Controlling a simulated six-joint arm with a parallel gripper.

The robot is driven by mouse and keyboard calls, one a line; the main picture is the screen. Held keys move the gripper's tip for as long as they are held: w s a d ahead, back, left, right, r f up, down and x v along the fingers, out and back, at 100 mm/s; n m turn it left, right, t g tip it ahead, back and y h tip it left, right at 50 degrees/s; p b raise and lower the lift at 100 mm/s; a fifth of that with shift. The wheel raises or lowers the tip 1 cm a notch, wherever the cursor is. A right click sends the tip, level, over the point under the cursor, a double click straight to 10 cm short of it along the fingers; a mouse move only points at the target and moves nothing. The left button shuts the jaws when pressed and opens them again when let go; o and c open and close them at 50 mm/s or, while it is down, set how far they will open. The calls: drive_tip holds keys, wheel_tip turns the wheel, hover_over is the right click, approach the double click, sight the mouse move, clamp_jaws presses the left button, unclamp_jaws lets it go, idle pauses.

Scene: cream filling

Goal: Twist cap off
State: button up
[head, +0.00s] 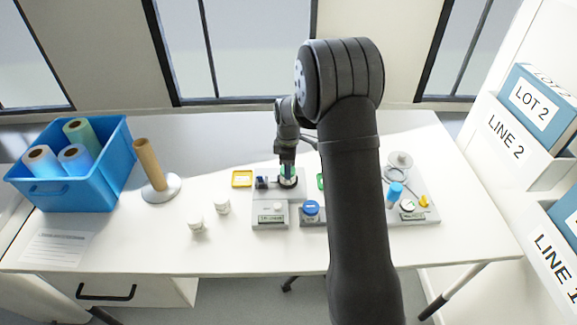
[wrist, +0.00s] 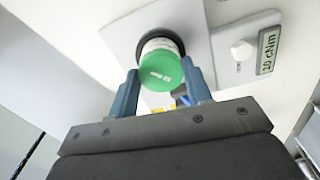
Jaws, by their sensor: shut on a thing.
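A green cap (wrist: 163,75) with a white mark sits on a white jar (wrist: 158,45) in the wrist view. The jar stands in a black ring holder (wrist: 142,41) on a grey station. My gripper (wrist: 159,82) has one finger on each side of the cap and is shut on it. In the head view my gripper (head: 287,169) is over the station's holder (head: 288,183), pointing down. The station (head: 270,224) has a small display, which reads 10 cNm in the wrist view (wrist: 268,51), and a white knob (wrist: 241,50) beside it.
A blue-lidded jar (head: 311,208) stands right of the station. Two white jars (head: 222,206) (head: 196,225) stand to its left. A yellow tray (head: 242,178) lies behind. A blue bin (head: 45,188) holds rolls at far left.

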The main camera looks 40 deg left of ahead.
drive_tip(key=shift+n, duration=1.2)
drive_tip(key=shift+n, duration=0.9)
drive_tip(key=n, duration=0.4)
drive_tip(key=shift+a, duration=0.1)
drive_tip(key=o, duration=0.8)
